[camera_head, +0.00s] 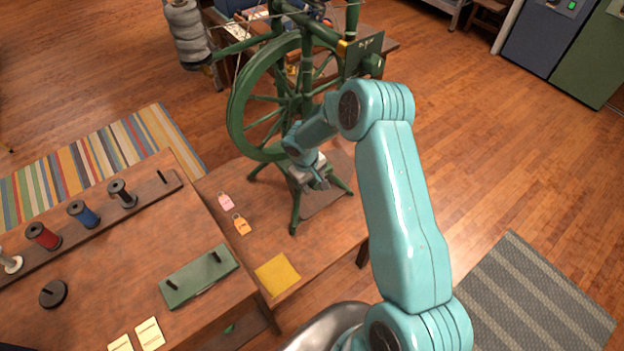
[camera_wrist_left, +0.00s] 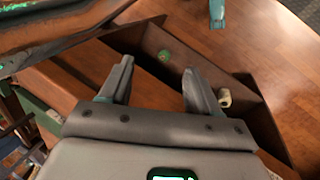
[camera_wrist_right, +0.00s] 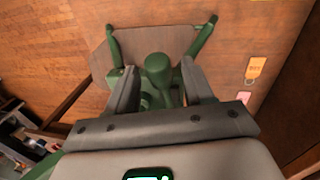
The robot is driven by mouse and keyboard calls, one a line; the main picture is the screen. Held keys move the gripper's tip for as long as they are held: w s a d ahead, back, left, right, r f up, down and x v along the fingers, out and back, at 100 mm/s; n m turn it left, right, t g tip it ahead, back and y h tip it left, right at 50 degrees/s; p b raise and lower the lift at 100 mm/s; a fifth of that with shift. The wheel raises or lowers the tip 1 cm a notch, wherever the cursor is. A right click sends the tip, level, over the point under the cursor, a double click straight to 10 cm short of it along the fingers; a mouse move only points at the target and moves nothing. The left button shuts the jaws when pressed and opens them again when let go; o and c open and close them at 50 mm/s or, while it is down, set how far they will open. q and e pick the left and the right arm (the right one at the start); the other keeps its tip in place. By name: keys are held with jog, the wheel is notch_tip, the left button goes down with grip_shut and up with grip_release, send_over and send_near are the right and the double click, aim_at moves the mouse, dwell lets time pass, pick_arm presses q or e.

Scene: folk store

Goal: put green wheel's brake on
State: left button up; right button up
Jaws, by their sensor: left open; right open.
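The green spinning wheel (camera_head: 236,108) stands on the wooden table, its large rim upright. My right gripper (camera_head: 318,180) is low among its legs, right of the rim. In the right wrist view, my open right gripper (camera_wrist_right: 162,82) has a rounded green post (camera_wrist_right: 158,66) of the wheel between or just beyond its fingers. I cannot tell whether they touch it, or whether this is the brake. My left gripper (camera_wrist_left: 158,72) is open and empty in the left wrist view, above an open drawer (camera_wrist_left: 155,48). It does not show in the head view.
The left table (camera_head: 130,265) holds a spool rack (camera_head: 98,213), a green block with pegs (camera_head: 198,278) and a dark disc (camera_head: 53,293). Pink (camera_head: 226,201) and orange tags (camera_head: 241,224) and a yellow cloth (camera_head: 277,274) lie near the wheel. Open floor lies to the right.

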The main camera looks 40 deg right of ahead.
jog(key=shift+w, duration=0.1)
grip_shut()
jog(key=shift+f+b, duration=0.2)
jog(key=shift+b, duration=0.25)
jog(key=shift+s+a+f+m+t+h+b, duration=0.15)
jog(key=shift+f+t+b, duration=0.7)
jog(key=shift+b, duration=3.95)
jog(key=shift+s+d+f+m+t+h+b, duration=0.1)
jog(key=shift+s+f+t+b, duration=0.7)
jog(key=shift+b, duration=4)
jog(key=shift+w+a+f+m+t+h+b, duration=0.25)
jog(key=shift+t+b, duration=1.2)
jog(key=shift+b, duration=3.35)
jog(key=shift+d, duration=0.2)
grip_release()
